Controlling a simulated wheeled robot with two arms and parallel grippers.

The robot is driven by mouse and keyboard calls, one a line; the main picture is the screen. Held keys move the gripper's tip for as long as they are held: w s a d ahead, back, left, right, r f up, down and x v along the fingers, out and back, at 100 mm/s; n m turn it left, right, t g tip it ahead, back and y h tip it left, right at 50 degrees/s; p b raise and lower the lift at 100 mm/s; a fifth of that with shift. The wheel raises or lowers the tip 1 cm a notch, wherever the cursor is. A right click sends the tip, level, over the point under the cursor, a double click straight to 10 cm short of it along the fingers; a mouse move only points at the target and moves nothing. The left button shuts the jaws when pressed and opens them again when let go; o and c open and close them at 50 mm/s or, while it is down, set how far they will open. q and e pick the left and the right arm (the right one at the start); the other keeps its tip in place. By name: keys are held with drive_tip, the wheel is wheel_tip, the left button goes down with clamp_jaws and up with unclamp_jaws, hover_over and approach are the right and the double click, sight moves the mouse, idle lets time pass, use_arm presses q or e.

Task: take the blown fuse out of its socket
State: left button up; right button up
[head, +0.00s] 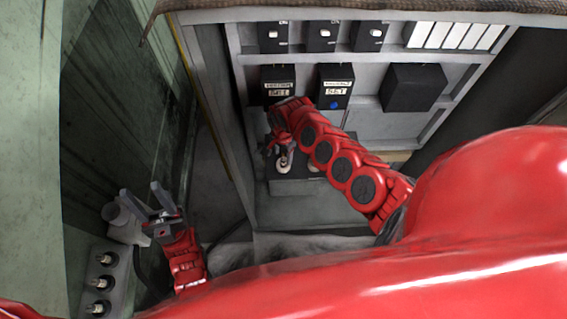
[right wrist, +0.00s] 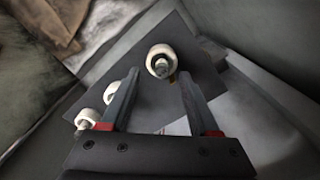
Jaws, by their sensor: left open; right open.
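Three white round fuses with metal caps stand in a row on a dark plate (right wrist: 200,72) in the right wrist view. The farthest fuse (right wrist: 160,61) lies ahead of my right gripper (right wrist: 155,75), in the gap between its open fingers. The middle fuse (right wrist: 115,90) and the near fuse (right wrist: 88,121) are left of the fingers, the middle one partly hidden. Which fuse is blown I cannot tell. In the head view one fuse (head: 284,167) shows below my right gripper, and my arm hides much of the plate. My left gripper (head: 140,192) is open and empty, far left.
The cabinet has switches (head: 322,36) on its upper shelf and black boxes, one with a blue button (head: 334,105), below. On the left, a grey panel (head: 115,255) carries several round fittings, with a grey cylinder (head: 120,222) above them, close to my left gripper.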

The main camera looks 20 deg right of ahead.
drive_tip(key=f, duration=0.1)
drive_tip(key=f+b, duration=0.1)
drive_tip(key=f, duration=0.1)
drive_tip(key=f+b, duration=0.1)
drive_tip(key=shift+w+d+f, duration=0.2)
drive_tip(key=shift+w+f, duration=0.05)
drive_tip(key=shift+w, duration=0.15)
drive_tip(key=shift+f, duration=0.35)
clamp_jaws()
